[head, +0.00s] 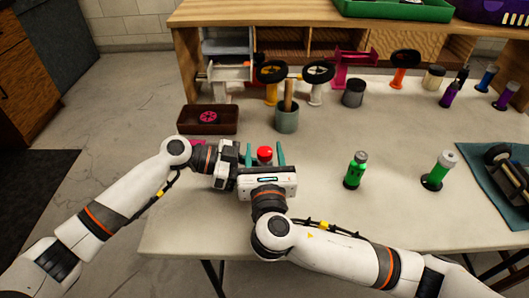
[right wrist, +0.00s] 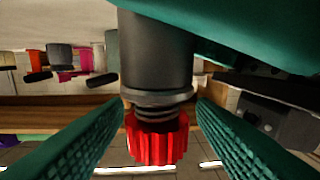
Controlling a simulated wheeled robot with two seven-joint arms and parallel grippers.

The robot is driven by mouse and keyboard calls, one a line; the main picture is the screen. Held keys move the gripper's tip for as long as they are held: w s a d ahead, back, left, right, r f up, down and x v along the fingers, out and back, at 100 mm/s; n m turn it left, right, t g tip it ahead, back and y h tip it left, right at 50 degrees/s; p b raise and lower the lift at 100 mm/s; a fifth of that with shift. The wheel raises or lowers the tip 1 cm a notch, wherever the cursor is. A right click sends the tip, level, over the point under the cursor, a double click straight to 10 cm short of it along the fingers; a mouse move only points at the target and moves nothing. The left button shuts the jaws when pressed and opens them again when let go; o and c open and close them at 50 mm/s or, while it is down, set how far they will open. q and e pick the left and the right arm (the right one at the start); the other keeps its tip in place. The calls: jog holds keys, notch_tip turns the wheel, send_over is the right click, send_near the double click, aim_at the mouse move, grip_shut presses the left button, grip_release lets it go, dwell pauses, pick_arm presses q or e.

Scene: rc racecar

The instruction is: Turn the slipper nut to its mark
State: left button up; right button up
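The slipper nut, a red ribbed knob (right wrist: 157,142), sits on the end of a dark grey cylinder (right wrist: 156,50) in the right wrist view. In the head view its red top (head: 265,152) shows between the teal fingers of my right gripper (head: 265,158). These fingers are open, one on each side of the nut, with small gaps visible in the right wrist view. My left gripper (head: 230,165) is beside the right one, pointing right; its fingertips are hidden in the head view. A teal surface crosses the top of the right wrist view. I cannot make out the mark.
A brown tray (head: 208,131) with a pink wheel lies behind the left gripper. A grey-green cup (head: 287,117) stands just beyond the grippers. Green bottles (head: 355,170) (head: 438,171) stand to the right. A wooden shelf spans the back. The table front right is clear.

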jog(key=s, duration=0.8)
jog(key=s+d, duration=0.1)
jog(key=s, duration=0.3)
jog(key=shift+w, duration=0.1)
